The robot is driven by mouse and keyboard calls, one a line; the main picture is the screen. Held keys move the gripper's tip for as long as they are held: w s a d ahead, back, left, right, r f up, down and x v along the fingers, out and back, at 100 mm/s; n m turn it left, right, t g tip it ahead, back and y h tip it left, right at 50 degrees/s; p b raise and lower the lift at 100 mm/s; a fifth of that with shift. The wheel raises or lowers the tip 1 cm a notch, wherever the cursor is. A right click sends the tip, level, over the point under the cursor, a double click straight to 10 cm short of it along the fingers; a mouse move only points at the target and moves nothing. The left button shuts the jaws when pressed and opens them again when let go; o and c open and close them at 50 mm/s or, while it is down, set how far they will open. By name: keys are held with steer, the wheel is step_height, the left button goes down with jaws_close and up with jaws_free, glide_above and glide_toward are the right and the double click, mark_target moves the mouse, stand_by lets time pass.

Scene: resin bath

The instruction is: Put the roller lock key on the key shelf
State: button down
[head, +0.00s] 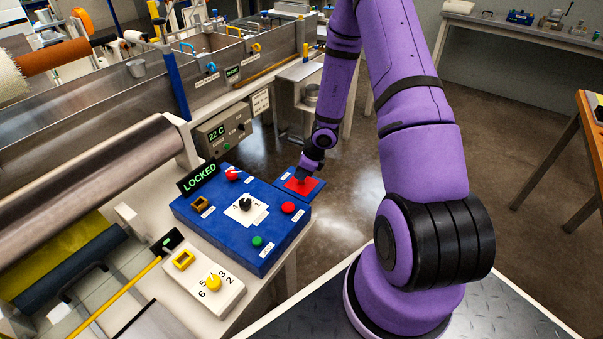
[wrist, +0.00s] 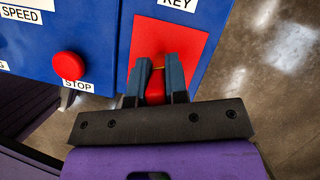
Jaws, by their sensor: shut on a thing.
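The key shelf (wrist: 219,20) is blue with a red pad labelled KEY. The key and fingertips are over the red pad; I cannot tell whether the key touches it. In the head view the key shelf (head: 316,191) juts from the far right side of the blue control box, with my gripper (head: 303,173) over it. The key is not distinguishable there.
The blue control box (head: 262,258) has a red stop button (head: 289,207), a green button (head: 257,241), a dial and a LOCKED display (head: 199,178). A white panel (head: 213,292) with a yellow knob stands nearer. Open floor lies right of the shelf.

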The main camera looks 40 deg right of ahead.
steer(key=c, duration=1.1)
jaws_free()
steer(key=shift+f, duration=0.1)
steer(key=v, duration=1.2)
steer(key=s+a+r+n, duration=0.2)
steer(key=a+r+n, duration=0.45)
steer(key=r, duration=0.45)
steer(key=s+a+r+n, duration=0.2)
steer(key=a+r+n, duration=0.5)
steer(key=r, duration=0.5)
steer(key=shift+s+a+r+n+t+h, duration=0.35)
steer(key=shift+s+a+r+n+h, duration=0.15)
steer(key=shift+s+r+n, duration=2.3)
steer(key=shift+s+a+r+n+t+h, duration=0.45)
steer(key=shift+s+r+n, duration=1.3)
steer(key=shift+s, duration=1.95)
steer(key=shift+s+a+r+n+t+h, duration=0.2)
steer(key=shift+s+a+r+n+h, duration=0.25)
steer(key=shift+s+r+n, duration=2.3)
